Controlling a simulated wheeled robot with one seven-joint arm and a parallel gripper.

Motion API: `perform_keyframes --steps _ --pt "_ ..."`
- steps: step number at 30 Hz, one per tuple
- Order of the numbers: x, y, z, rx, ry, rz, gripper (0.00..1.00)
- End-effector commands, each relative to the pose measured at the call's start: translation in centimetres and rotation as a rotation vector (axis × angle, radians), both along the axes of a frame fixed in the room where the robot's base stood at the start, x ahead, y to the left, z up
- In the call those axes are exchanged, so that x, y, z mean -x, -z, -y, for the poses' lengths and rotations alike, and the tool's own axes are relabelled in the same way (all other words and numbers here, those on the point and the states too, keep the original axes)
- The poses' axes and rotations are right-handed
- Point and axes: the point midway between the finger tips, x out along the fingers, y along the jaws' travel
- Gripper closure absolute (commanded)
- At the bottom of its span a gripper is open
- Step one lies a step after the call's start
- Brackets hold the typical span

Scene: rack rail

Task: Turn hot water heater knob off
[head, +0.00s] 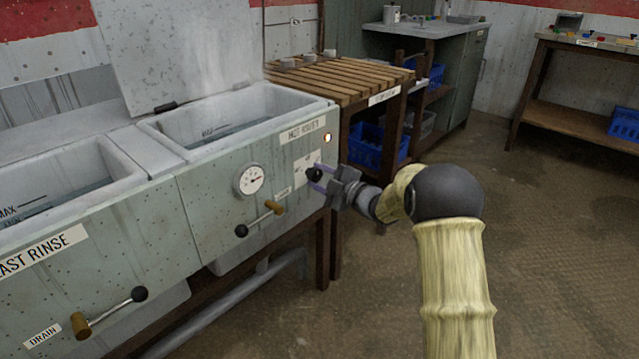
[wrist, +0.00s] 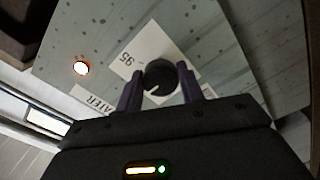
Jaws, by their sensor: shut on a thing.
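The hot water heater knob (wrist: 160,78) is a round black knob on a white label plate on the front panel of the sink unit. In the wrist view it sits between my two purple fingers, and a "95" mark shows beside it. My gripper (head: 318,179) is at the right end of the panel in the head view, with its fingers closed around the knob (head: 316,173).
A round gauge (head: 251,180) and a drain lever with a black ball (head: 242,231) are left of the knob. A slatted wooden table (head: 340,76) with blue crates (head: 368,147) below stands behind. The floor to the right is clear.

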Motion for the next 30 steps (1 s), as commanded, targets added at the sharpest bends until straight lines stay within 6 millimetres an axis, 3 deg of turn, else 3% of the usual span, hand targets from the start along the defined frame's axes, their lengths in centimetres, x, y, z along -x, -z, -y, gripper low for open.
perform_keyframes --steps 30 --pt "0.01 0.34 0.06 0.569 0.000 0.726 0.85"
